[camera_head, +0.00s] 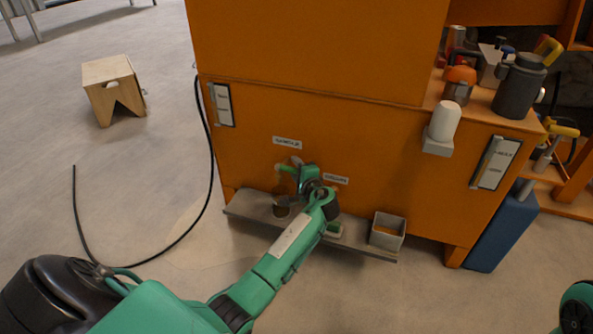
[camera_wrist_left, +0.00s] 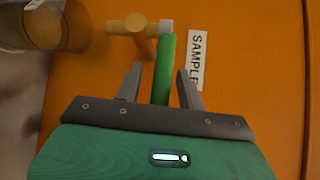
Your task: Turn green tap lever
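The green tap lever (camera_wrist_left: 167,62) shows in the left wrist view, joined at its top to a brass tap (camera_wrist_left: 137,25) on the orange wall. My left gripper (camera_wrist_left: 159,70) is open, with one finger on each side of the lever and a visible gap on both sides. In the head view my left gripper (camera_head: 298,175) is at the orange cabinet front, by the green lever (camera_head: 285,168); the arm partly hides this area. A label reading "SAMPLE" (camera_wrist_left: 198,60) is right of the lever. My right gripper is not in view.
A grey shelf (camera_head: 245,208) below the tap holds a cup (camera_head: 281,208) and a square grey box (camera_head: 387,230). A white bottle-like dispenser (camera_head: 444,122) sticks out at right. A black hose (camera_head: 211,165) hangs left, running to the floor near a wooden stool (camera_head: 110,75).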

